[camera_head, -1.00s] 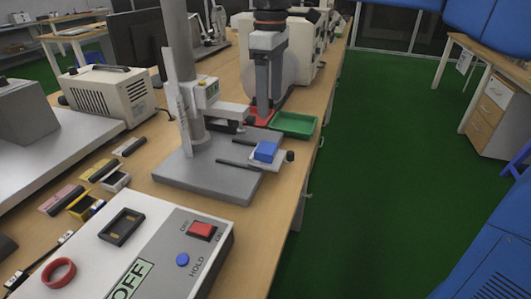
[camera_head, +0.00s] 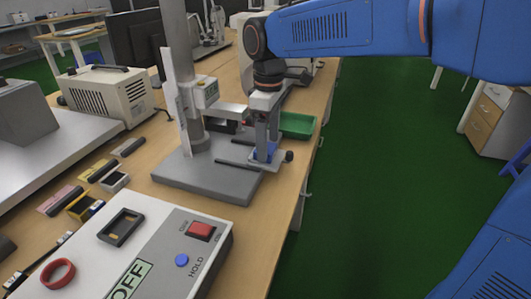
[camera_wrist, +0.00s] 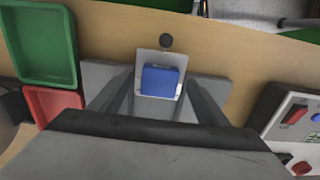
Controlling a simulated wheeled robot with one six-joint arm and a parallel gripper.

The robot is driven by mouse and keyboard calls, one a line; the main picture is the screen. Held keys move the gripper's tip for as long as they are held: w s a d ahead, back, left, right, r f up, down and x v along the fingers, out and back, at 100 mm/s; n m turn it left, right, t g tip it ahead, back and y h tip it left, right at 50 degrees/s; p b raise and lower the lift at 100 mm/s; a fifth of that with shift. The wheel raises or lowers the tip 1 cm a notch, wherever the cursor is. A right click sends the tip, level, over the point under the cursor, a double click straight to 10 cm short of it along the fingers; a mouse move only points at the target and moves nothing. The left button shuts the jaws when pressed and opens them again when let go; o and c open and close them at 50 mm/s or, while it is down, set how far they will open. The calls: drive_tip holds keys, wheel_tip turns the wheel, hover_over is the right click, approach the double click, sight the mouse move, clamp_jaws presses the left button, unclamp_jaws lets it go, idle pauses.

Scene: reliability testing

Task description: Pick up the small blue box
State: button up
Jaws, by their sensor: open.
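The small blue box (camera_wrist: 161,81) lies on a light metal plate (camera_wrist: 149,60) of the grey test stand in the wrist view. In the head view the box (camera_head: 264,152) is mostly hidden behind my gripper's fingers. My gripper (camera_head: 266,155) points down over the plate. In the wrist view my gripper (camera_wrist: 160,95) is open, with one finger on each side of the box and a gap visible on both sides. I cannot tell how far down beside the box the fingertips reach.
The test stand's column (camera_head: 180,70) and grey base (camera_head: 200,178) are left of my gripper. A green tray (camera_head: 298,125) is just behind it; a red tray (camera_wrist: 55,103) shows in the wrist view. A control box (camera_head: 150,240) with a red switch is in front.

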drive_tip(key=shift+f, duration=0.4)
drive_tip(key=c, duration=1.1)
drive_tip(key=shift+c, duration=0.2)
drive_tip(key=shift+r, duration=0.1)
